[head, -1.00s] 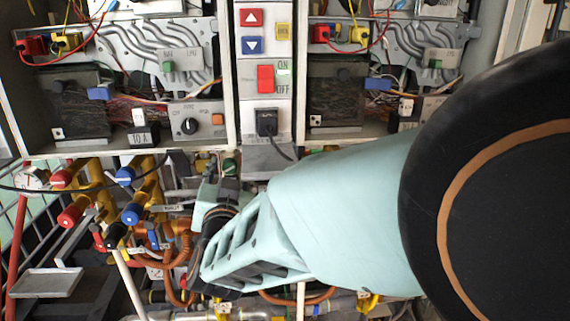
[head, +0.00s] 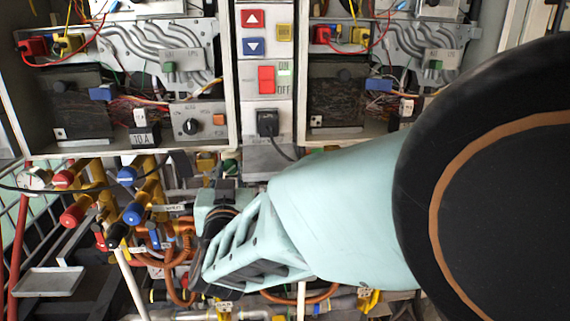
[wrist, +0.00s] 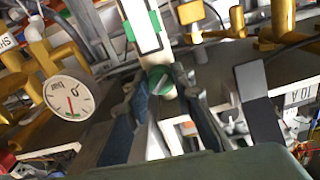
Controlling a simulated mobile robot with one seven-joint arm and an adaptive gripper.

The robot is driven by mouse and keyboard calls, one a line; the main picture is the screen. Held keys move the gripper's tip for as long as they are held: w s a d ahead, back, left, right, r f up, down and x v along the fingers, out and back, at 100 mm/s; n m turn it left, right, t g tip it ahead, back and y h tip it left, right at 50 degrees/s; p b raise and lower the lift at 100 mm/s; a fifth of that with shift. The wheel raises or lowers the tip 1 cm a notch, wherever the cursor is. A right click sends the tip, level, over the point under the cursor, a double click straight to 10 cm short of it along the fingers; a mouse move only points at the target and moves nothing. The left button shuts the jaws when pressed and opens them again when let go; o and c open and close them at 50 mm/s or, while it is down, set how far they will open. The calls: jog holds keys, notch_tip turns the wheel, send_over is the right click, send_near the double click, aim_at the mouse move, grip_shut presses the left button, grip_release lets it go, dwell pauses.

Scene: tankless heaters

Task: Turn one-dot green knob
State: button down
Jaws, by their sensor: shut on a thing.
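A green knob (wrist: 161,77) with a pale lower part sits between the fingertips of my gripper (wrist: 165,82) in the wrist view. The two dark fingers close on it from either side. Its dot marking cannot be made out. In the head view my arm reaches down and left below the panel, and my fingers are hidden behind my wrist. A small green knob (head: 230,167) shows just above my wrist there; I cannot tell whether it is the same one.
A round white gauge (wrist: 69,97) with a red needle is left of my fingers. Yellow pipes with a red knob (head: 73,215) and a blue knob (head: 134,213) stand left of my arm. A panel with a red switch (head: 266,79) is above. Pipes and cables crowd the space.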

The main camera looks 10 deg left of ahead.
jog(key=c, duration=1.7)
grip_release()
jog(key=shift+o, duration=0.2)
